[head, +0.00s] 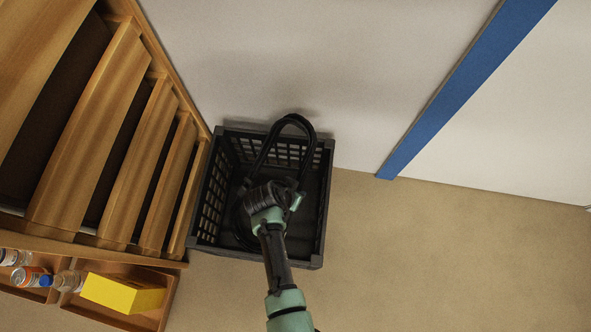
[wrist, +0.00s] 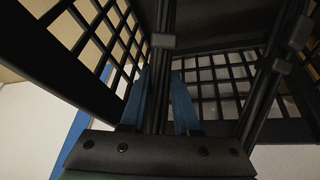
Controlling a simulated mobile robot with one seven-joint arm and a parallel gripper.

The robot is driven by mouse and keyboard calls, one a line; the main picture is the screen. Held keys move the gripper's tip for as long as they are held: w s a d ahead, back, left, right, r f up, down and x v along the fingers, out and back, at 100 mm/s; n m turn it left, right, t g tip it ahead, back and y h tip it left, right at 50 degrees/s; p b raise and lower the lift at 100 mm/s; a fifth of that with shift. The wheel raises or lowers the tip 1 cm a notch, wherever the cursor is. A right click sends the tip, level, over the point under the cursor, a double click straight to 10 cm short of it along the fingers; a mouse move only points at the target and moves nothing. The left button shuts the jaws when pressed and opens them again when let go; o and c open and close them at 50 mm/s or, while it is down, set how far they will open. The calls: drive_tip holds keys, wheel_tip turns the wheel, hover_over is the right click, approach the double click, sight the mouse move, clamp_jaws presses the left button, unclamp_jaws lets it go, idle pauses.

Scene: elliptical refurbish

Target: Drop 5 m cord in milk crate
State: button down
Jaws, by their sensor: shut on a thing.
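The black milk crate (head: 312,250) stands on the floor against the wall, beside the wooden drawers. My gripper (head: 268,197) is over the crate's opening, shut on the black coiled cord (head: 304,125). The cord's loop rises above the gripper toward the crate's back rim, and other turns hang around the gripper. In the wrist view the cord (wrist: 163,75) runs between the blue fingers (wrist: 160,105), with a second dark strand to the right. The crate's lattice walls (wrist: 215,75) surround them there. Whether the cord touches the crate's bottom cannot be told.
A wooden drawer unit (head: 140,150) stands close to the crate's left side. Its lowest open drawer (head: 125,318) holds a yellow box (head: 122,292), cans and a bottle. A white wall with a blue strip (head: 460,90) is behind. Floor to the right (head: 450,260) is clear.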

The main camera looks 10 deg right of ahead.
drive_tip(key=shift+w, duration=0.1)
drive_tip(key=c, duration=0.6)
unclamp_jaws()
drive_tip(key=shift+o, duration=0.2)
drive_tip(key=shift+r+g+y+p, duration=0.3)
drive_tip(key=shift+r+p, duration=0.45)
drive_tip(key=shift+p, duration=0.4)
drive_tip(key=p, duration=0.1)
drive_tip(key=r+g+y+p, duration=0.1)
drive_tip(key=shift+s+a+r+p, duration=0.25)
drive_tip(key=shift+s+r+p, duration=0.05)
drive_tip(key=shift+s, duration=0.05)
